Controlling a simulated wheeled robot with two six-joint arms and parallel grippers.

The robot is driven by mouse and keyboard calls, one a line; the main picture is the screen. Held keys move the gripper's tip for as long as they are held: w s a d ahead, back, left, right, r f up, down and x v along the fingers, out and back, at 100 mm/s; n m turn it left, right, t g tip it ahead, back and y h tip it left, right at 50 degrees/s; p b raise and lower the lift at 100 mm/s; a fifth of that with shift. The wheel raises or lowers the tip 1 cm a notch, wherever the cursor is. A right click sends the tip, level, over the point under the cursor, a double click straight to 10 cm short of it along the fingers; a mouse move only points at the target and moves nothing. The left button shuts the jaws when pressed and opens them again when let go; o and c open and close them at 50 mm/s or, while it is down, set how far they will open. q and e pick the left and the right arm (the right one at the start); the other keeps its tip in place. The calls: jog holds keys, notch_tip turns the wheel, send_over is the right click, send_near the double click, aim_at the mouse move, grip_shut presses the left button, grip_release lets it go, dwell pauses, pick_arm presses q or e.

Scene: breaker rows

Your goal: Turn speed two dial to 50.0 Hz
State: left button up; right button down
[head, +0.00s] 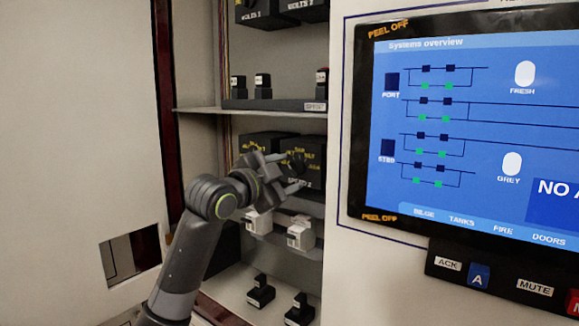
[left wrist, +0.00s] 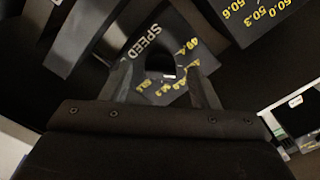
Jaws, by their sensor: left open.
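The speed two dial (head: 316,160) is a black box with yellow scale marks, the right one of two on the middle shelf. Its label at the lower edge is partly covered by my left gripper (head: 290,171). The gripper is open in front of the dial. In the left wrist view a face lettered SPEED (left wrist: 144,43) with yellow figures shows beyond my two spread fingers (left wrist: 160,88). A dark round knob lies between the fingers; I cannot tell whether they touch it. The pointer's reading is not legible. My right gripper is not in view.
A similar black dial box (head: 258,140) stands to the left. White breakers (head: 300,236) sit below, and black switches (head: 298,309) lower down. A shelf (head: 240,112) runs above. A cabinet door is at left, and a screen (head: 465,130) at right.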

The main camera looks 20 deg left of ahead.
pick_arm(q)
jog(key=shift+x, duration=0.8)
jog(key=c, duration=1)
jog(key=shift+o, duration=0.2)
jog(key=shift+m, duration=0.3)
jog(key=m, duration=0.6)
jog(key=shift+m+b, duration=0.3)
jog(key=shift+b, duration=0.05)
jog(key=shift+m, duration=0.4)
